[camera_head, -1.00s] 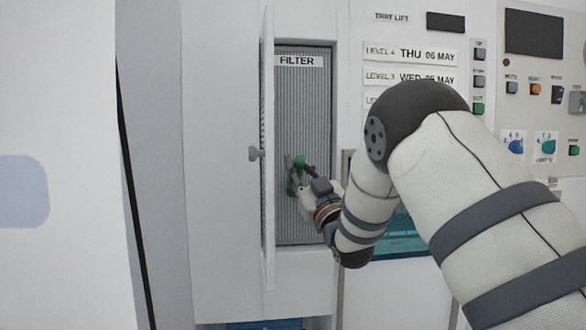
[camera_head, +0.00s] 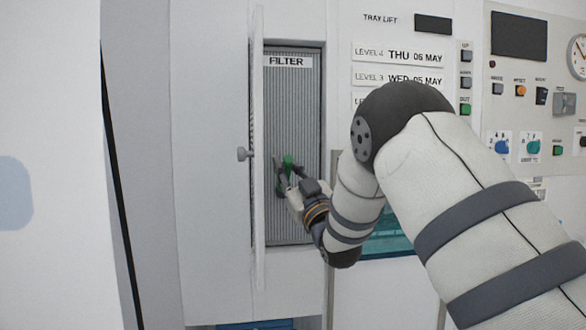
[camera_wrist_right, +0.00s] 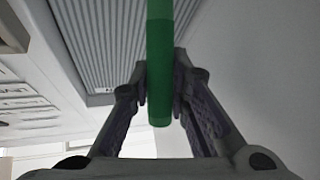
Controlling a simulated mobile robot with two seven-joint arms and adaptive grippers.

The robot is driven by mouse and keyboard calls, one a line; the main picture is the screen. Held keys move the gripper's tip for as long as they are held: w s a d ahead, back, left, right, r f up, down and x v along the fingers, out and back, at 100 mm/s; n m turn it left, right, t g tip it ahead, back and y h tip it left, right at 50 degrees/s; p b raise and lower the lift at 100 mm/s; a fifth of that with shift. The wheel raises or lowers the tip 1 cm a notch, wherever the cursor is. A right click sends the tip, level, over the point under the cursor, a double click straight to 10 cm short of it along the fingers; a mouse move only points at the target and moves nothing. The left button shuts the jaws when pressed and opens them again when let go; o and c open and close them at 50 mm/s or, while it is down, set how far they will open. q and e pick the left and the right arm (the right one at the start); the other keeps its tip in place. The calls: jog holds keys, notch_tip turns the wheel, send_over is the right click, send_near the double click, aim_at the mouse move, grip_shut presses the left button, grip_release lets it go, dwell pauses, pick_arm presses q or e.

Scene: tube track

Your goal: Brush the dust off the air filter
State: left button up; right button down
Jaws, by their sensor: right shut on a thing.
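The air filter (camera_head: 298,110) is a tall, grey, ribbed panel labelled FILTER, set in an open recess in the white cabinet. My right gripper (camera_head: 284,176) is in front of its middle and is shut on a green handle (camera_head: 288,163), seemingly the brush. In the right wrist view the green handle (camera_wrist_right: 160,70) runs upward between both fingers, with the ribbed filter (camera_wrist_right: 110,45) behind it. The brush's bristles are not clearly seen, and I cannot tell whether they touch the filter. My left gripper is not in view.
The filter's white door (camera_head: 257,150) stands open at the left of the recess, with a grey knob (camera_head: 243,154). To the right are tray lift level signs (camera_head: 398,54) and a control panel (camera_head: 530,90) with buttons. A blue thing (camera_head: 255,324) shows below.

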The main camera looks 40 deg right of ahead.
jog(key=shift+w+a, duration=0.45)
jog(key=shift+a, duration=0.35)
jog(key=d, duration=0.1)
jog(key=s+d, duration=0.1)
jog(key=d, duration=0.1)
jog(key=shift+s+d, duration=0.2)
jog(key=shift+s, duration=0.2)
jog(key=s+a, duration=0.4)
jog(key=s, duration=0.4)
jog(key=shift+a, duration=0.25)
jog(key=shift+w, duration=0.15)
